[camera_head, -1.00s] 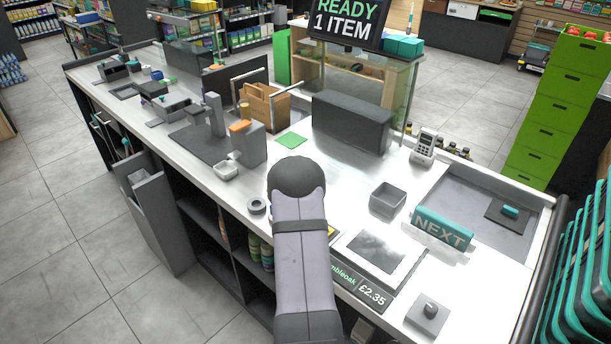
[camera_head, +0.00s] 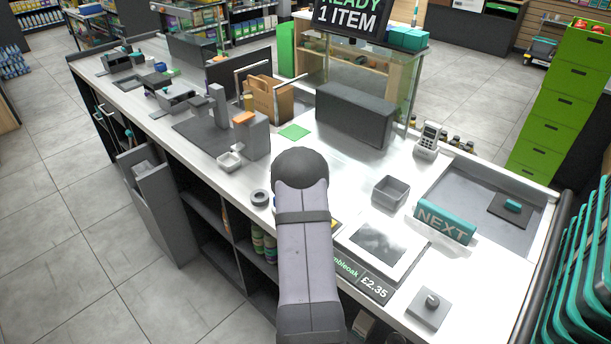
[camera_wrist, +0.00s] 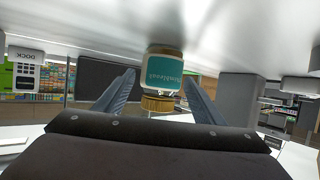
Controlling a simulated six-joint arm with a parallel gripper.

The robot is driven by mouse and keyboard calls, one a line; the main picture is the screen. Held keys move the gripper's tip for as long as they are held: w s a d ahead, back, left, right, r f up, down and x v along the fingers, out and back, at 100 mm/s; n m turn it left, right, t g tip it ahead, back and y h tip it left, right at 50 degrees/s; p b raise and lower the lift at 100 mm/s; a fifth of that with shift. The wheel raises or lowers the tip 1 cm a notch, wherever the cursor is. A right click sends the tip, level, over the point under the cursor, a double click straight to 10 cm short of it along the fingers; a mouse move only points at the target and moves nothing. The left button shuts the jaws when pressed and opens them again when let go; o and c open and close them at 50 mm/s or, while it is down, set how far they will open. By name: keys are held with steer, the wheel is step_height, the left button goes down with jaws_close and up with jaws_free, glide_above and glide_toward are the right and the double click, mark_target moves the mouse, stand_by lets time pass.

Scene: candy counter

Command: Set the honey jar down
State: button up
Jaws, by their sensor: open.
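The honey jar (camera_wrist: 164,71) shows in the wrist view, which looks upside down, with the white counter (camera_wrist: 90,30) along the top. The jar has a teal label and a gold ribbed lid (camera_wrist: 157,103). It appears upright with its base at the counter. My gripper (camera_wrist: 160,77) is open, one dark finger on each side of the jar, with visible gaps to both. In the head view my arm covers the jar and the gripper.
In the head view, a long dark box (camera_head: 354,115) and a green mat (camera_head: 295,132) lie beyond my arm. A scale (camera_head: 380,243), a small open grey tray (camera_head: 390,191), the NEXT bar (camera_head: 445,222) and a card terminal (camera_head: 428,140) are to the right.

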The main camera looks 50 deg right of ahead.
steer(key=shift+o, duration=0.3)
steer(key=b+v, duration=0.3)
steer(key=v, duration=0.9)
steer(key=w+r+n+t+y+p, duration=0.15)
steer(key=w+n, duration=0.25)
steer(key=n, duration=0.7)
steer(key=w+r+n+y+p, duration=0.25)
steer(key=w+n, duration=0.25)
steer(key=n, duration=0.5)
steer(key=s+d+f+n+g, duration=0.1)
steer(key=d+n, duration=0.1)
steer(key=n, duration=0.3)
steer(key=s+d+f+n+g, duration=0.1)
steer(key=s+n, duration=0.1)
steer(key=n, duration=0.3)
steer(key=s+d+f+n+g, duration=0.2)
steer(key=n, duration=0.3)
steer(key=shift+s+d, duration=0.1)
steer(key=shift+d, duration=0.25)
